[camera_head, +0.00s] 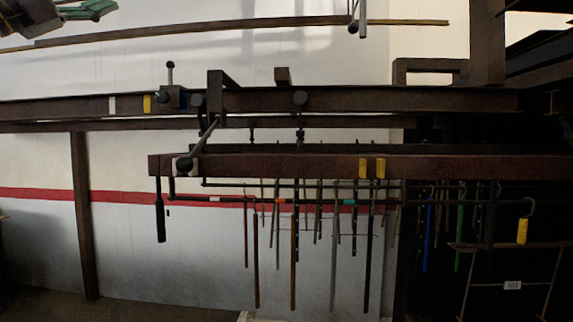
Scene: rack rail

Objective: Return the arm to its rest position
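Neither of my grippers and no part of my arms can be made out in the head view. A dark brown upper rail (430,100) runs across the picture. A lower brown rail (280,167) runs in front of and below it, from left of the middle to the right edge. A dark clamp with a bar handle (170,95) sits on the upper rail at the left. Another dark clamp (195,150) with a slanted rod reaches down to the left end of the lower rail.
Several long bar clamps (293,250) hang below the lower rail. A dark post (84,215) stands at the left. A yellow tag (522,231) hangs at the right. A grey and green object (92,10), cut off at the top left, is unclear. A thin bar (230,27) crosses the top.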

